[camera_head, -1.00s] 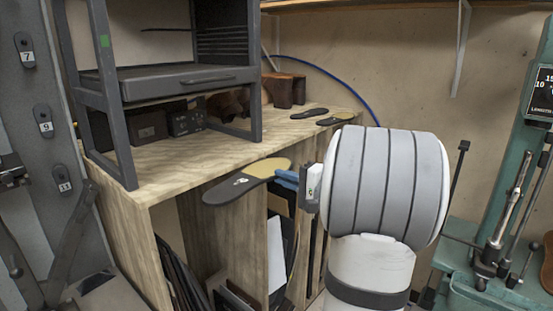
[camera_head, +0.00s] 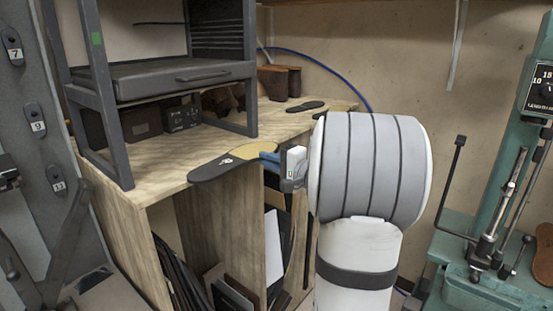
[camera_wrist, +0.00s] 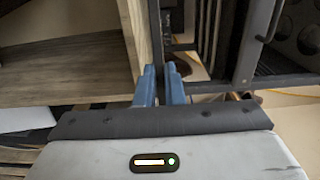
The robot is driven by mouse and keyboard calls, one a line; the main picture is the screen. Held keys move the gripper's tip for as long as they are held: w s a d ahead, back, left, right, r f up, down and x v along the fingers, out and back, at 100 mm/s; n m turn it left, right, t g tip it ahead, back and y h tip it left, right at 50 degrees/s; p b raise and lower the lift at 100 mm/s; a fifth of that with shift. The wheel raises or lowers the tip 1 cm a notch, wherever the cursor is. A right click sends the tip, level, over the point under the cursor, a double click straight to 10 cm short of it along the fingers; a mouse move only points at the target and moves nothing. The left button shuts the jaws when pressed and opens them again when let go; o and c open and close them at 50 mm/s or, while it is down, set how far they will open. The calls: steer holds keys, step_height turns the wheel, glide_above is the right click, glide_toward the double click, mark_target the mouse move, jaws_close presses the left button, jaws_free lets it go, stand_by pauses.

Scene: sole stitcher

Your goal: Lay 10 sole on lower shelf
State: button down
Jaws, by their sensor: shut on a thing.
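My gripper (camera_head: 268,157) is shut on a sole (camera_head: 222,164), dark at the toe and tan toward the gripper. The sole lies nearly flat in the air at the front edge of the wooden bench top, its toe pointing left. In the wrist view, the two blue fingers (camera_wrist: 160,88) are close together; I cannot clearly make out the sole there. A grey rack stands on the bench, with a low dark shelf (camera_head: 165,84) up and left of the sole. Two more soles (camera_head: 305,106) lie at the back right of the bench.
The wooden bench top (camera_head: 165,163) is bare beside the rack's front legs. Dark boxes (camera_head: 182,117) stand under the rack shelf, brown blocks (camera_head: 279,80) behind. Boards lean in the bays below. A green machine (camera_head: 500,200) stands at right.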

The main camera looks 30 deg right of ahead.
steer(key=p+x, duration=0.1)
steer(key=x, duration=0.2)
steer(key=f+p+x, duration=0.1)
steer(key=x, duration=0.2)
steer(key=p+x, duration=0.1)
steer(key=x, duration=0.2)
steer(key=shift+a+f, duration=0.1)
steer(key=shift+f, duration=0.25)
steer(key=shift+w+f+b, duration=0.2)
steer(key=shift+f+b, duration=0.6)
steer(key=shift+b, duration=0.2)
steer(key=c, duration=1.5)
jaws_free()
steer(key=shift+o, duration=0.2)
steer(key=b+v, duration=0.2)
steer(key=v, duration=0.5)
steer(key=shift+s, duration=0.35)
